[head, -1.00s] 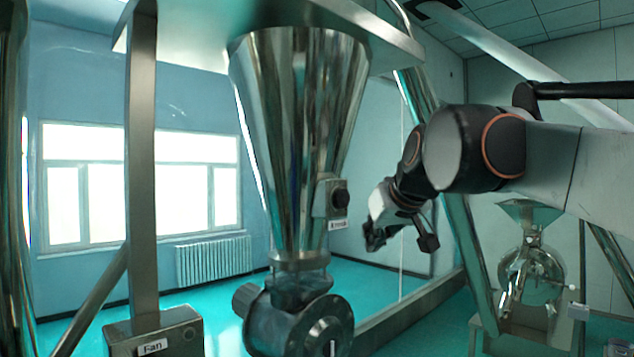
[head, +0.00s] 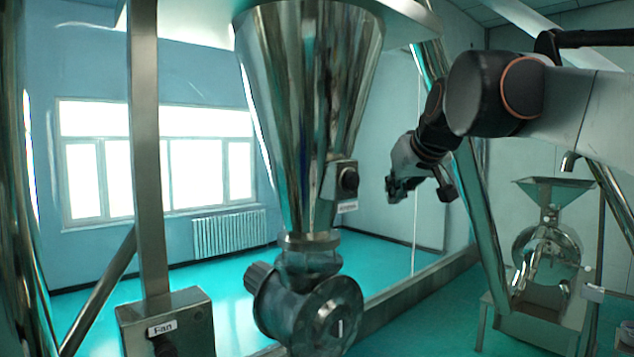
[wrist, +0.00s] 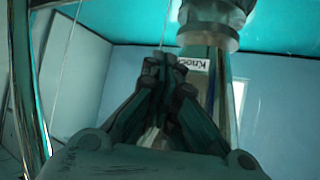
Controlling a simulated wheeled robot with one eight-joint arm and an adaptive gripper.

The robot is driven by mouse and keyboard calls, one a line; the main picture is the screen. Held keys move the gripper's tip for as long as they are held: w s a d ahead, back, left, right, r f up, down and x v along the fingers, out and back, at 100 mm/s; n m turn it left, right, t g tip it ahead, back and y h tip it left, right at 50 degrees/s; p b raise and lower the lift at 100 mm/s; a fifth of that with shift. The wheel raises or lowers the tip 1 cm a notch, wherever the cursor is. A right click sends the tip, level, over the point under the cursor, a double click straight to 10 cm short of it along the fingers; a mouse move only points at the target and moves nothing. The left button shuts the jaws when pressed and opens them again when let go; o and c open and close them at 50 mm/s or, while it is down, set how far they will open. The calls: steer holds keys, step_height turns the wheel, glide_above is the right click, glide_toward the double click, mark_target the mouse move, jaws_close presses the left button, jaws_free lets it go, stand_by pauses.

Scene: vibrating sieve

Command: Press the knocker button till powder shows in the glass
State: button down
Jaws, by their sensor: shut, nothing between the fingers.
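The knocker button (head: 349,180) is a dark round knob on a small metal box on the right side of the shiny steel cone hopper (head: 305,90). A small label (head: 347,206) hangs below it. My gripper (head: 391,189) is shut and empty, to the right of the button with a visible gap, at nearly its height in the picture. In the wrist view, the closed fingertips (wrist: 163,62) are in front, beside the upside-down knocker label (wrist: 197,64); the button itself is not clear there. The glass section (head: 310,263) under the cone looks transparent, with no powder discernible.
A rotary valve housing (head: 325,315) sits below the glass. A steel post (head: 146,150) and a fan box (head: 180,325) stand at left. A slanted steel leg (head: 480,220) runs close beside my arm. A mill-like machine (head: 545,250) stands at right.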

mark_target(359, 183)
steer(key=w+a, duration=0.4)
steer(key=w, duration=0.2)
steer(key=shift+a+p, duration=0.15)
steer(key=shift+p, duration=0.2)
stand_by(1.2)
steer(key=shift+w+a, duration=0.25)
steer(key=shift+w, duration=0.1)
steer(key=shift+w+a+p, duration=0.45)
steer(key=shift+w+a, duration=0.05)
steer(key=shift+w, duration=0.15)
stand_by(1.5)
steer(key=shift+s+d, duration=0.7)
steer(key=shift+s, duration=0.25)
